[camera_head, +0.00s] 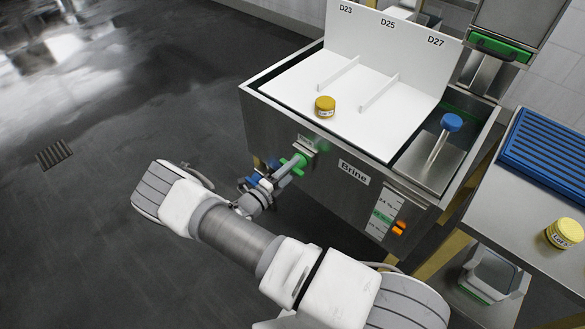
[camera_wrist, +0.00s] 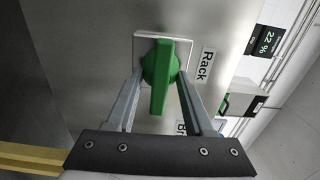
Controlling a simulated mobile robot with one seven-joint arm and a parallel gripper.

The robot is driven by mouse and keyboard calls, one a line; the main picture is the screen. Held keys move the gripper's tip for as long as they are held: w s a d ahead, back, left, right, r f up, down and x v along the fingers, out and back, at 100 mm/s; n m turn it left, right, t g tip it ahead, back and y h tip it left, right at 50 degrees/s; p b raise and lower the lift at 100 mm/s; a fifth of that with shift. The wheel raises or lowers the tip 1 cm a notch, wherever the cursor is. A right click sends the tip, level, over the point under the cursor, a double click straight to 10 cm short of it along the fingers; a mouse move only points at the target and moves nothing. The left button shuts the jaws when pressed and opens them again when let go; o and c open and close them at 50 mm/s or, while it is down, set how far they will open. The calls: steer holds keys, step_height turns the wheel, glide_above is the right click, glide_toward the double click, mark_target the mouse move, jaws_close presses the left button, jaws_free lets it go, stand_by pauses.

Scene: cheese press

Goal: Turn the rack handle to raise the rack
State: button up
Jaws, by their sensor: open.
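The green rack handle (camera_wrist: 160,75) sits on a pale plate on the steel front of the brine tank, beside a label reading "Rack". In the wrist view its grip points down the picture, towards my gripper. My gripper (camera_wrist: 160,78) is open, with one finger on each side of the handle; I cannot tell whether either finger touches it. In the head view the handle (camera_head: 298,161) is partly hidden by my gripper (camera_head: 288,172). The white rack (camera_head: 345,110), marked D23, D25 and D27, lies in the brine tank (camera_head: 340,178) with a yellow cheese (camera_head: 325,105) on it.
A blue-knobbed rod (camera_head: 452,122) stands on a steel plate at the tank's right. A side table at right carries a blue ribbed tray (camera_head: 548,155) and another yellow cheese (camera_head: 564,233). The dark floor left of my arm is clear, apart from a drain grate (camera_head: 54,154).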

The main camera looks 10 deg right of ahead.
steer(key=p+v, duration=0.2)
steer(key=v, duration=1.5)
steer(key=shift+s+a, duration=0.15)
steer(key=shift+r, duration=0.15)
